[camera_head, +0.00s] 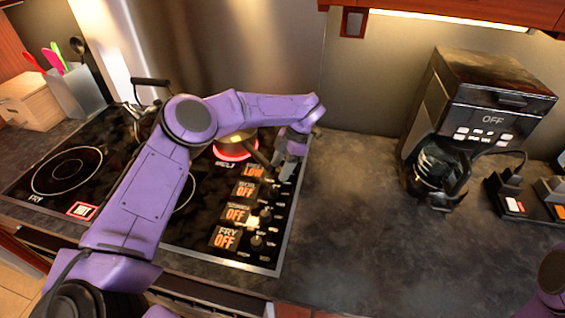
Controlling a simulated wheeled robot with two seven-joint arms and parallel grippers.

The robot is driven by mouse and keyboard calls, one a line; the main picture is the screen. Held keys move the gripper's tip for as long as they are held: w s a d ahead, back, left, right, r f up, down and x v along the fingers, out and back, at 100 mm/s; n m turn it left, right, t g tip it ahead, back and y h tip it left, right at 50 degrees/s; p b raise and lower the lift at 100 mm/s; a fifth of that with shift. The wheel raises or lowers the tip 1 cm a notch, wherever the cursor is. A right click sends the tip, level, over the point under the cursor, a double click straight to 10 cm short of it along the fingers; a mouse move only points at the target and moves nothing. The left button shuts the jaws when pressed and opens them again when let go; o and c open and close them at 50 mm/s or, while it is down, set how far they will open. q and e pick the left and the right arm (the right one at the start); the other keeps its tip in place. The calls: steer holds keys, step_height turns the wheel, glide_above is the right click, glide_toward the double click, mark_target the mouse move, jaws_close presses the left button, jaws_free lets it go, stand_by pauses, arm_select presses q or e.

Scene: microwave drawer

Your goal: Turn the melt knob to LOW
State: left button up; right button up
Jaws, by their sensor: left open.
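The stove's control strip runs along the right side of the black cooktop (180,235), with a column of displays and knobs. The top display (253,171) reads LOW in orange; its label is too small to read surely. A burner label reading MELT (225,165) seems to stand beside the glowing red burner. The melt knob is mostly hidden by my left gripper (284,172), which is open and points down at the top of the knob column. Contact with the knob cannot be told. My right gripper is out of view.
A small pan (237,141) sits on the glowing burner, its handle towards the controls. Lower displays, such as FRY (225,238), read OFF. A coffee maker (480,115) stands at right, with a utensil holder (77,92) at left. The counter (345,220) between is clear.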

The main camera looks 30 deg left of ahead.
arm_select(q)
steer(key=b+v, duration=0.1)
steer(key=v, duration=0.9)
steer(key=shift+r+b, duration=0.25)
steer(key=shift+b, duration=0.1)
